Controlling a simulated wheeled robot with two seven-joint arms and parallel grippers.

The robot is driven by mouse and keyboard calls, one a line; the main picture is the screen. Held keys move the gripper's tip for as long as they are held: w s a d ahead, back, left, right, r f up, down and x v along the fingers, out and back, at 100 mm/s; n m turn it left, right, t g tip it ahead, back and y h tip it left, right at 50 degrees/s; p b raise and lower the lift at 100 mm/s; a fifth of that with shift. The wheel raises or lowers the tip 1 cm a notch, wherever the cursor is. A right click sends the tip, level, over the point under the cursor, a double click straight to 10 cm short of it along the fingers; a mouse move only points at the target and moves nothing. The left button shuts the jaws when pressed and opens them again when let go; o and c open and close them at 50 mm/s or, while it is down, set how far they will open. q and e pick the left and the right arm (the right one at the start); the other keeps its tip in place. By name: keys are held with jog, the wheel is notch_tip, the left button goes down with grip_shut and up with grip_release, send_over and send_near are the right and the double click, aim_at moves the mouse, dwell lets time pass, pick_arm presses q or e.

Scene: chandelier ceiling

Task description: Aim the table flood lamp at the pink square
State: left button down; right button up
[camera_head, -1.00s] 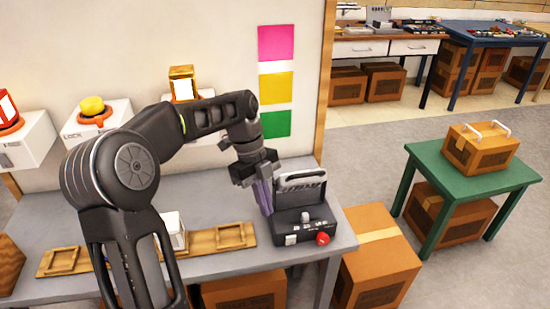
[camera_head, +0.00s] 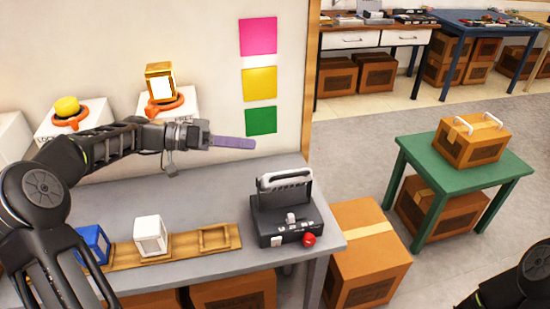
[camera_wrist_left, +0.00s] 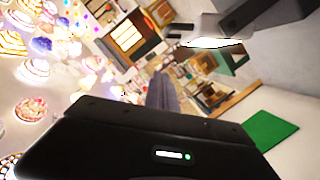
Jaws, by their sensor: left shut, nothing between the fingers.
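The pink square (camera_head: 258,36) is on the upper white wall panel, above the yellow square (camera_head: 259,84) and the green square (camera_head: 261,121). A black device (camera_head: 287,219) with a pale bar (camera_head: 284,179) on top, a small lever and a red knob (camera_head: 309,240) stands at the table's right end; it appears to be the table flood lamp. No lit patch shows on the pink square. My left gripper (camera_head: 250,143) is shut and empty, pointing right, above and apart from the device. Its fingers also show in the left wrist view (camera_wrist_left: 164,92).
A white cube (camera_head: 150,236) and a blue cube (camera_head: 93,244) sit on a wooden tray (camera_head: 217,238). A gold lantern (camera_head: 160,84) and a yellow button (camera_head: 67,107) are on white wall boxes.

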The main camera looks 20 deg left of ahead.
pick_arm(q)
jog(key=p, duration=0.3)
send_over(287, 182)
jog(key=w+a, duration=0.1)
jog(key=w, duration=0.1)
jog(key=shift+f, duration=0.95)
jog(key=shift+s+d+f+p, duration=0.2)
jog(key=shift+s+f, duration=0.15)
jog(key=shift+f, duration=0.2)
jog(key=shift+s+d+f+p, duration=0.1)
jog(key=shift+s+f+p, duration=0.1)
jog(key=shift+s+f, duration=0.25)
jog(key=shift+s+d+f, duration=0.2)
jog(key=shift+f, duration=0.35)
